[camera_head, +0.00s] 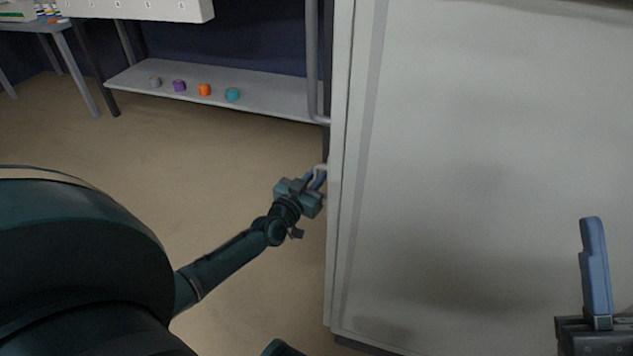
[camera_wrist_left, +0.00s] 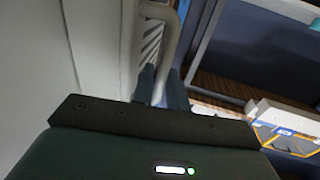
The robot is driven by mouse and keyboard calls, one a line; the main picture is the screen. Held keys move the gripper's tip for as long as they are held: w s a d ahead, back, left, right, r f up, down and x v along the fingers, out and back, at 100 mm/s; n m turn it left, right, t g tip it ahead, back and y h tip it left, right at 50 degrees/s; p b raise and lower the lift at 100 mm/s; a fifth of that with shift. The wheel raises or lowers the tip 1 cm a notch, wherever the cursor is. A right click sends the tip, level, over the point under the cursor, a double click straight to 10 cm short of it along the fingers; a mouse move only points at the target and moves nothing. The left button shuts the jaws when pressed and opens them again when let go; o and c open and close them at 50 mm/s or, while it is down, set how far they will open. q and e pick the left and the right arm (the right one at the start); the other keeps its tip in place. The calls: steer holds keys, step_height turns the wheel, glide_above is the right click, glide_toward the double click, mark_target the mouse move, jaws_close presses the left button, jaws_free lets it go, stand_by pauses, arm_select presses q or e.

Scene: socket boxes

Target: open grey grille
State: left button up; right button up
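A tall pale grey cabinet (camera_head: 480,150) fills the right of the head view; its left edge stands beside my left gripper. The grey grille shows as a narrow slatted strip (camera_wrist_left: 151,42) in the left wrist view, seen at a steep slant; most of it is hidden. A light curved bar handle (camera_wrist_left: 170,45) stands out in front of the slats. My left gripper (camera_head: 318,180) is at this handle, its two fingers (camera_wrist_left: 162,90) on either side of the bar and apparently shut on it. My right gripper (camera_head: 595,270) shows only one blue finger, in front of the cabinet.
A shelf rack behind has a low board (camera_head: 215,88) with several small coloured pieces, including an orange one (camera_head: 204,90). A table (camera_head: 30,27) stands at the far left. The brown floor (camera_head: 180,150) left of my left arm is clear.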

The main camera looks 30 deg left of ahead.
arm_select(q)
steer(key=shift+w, duration=0.3)
steer(key=shift+c, duration=0.4)
jaws_close()
